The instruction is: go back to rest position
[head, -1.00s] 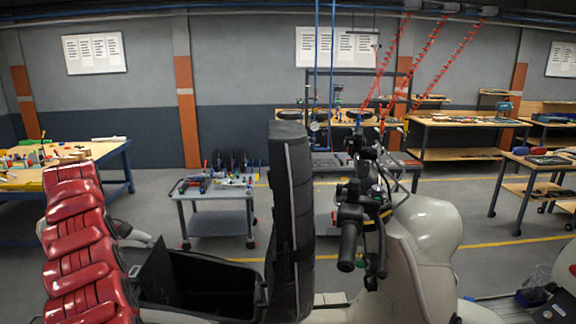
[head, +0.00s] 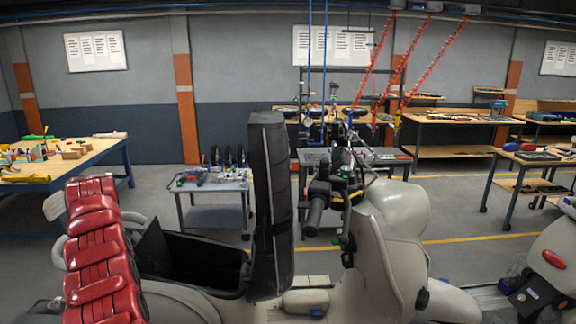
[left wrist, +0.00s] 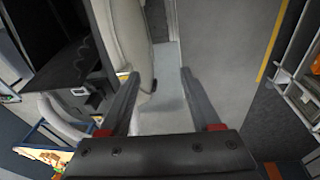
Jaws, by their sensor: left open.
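My left gripper (left wrist: 159,73) shows in the left wrist view. Neither gripper shows in the head view, and my right gripper is in no view. A cream scooter (head: 380,280) stands in front of me in the head view. Its black seat panel (head: 268,205) stands upright beside the open black storage bin (head: 205,270). A pale curved body (left wrist: 128,40) and a dark open part (left wrist: 62,45) lie beyond the left finger in the wrist view.
Red ribbed padding (head: 95,255) is at the near left. A second cream scooter (head: 558,245) stands at the right edge. A grey tool cart (head: 215,185) and a wooden-topped bench (head: 85,160) stand behind. Grey floor is clear between the scooters and the right-hand benches.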

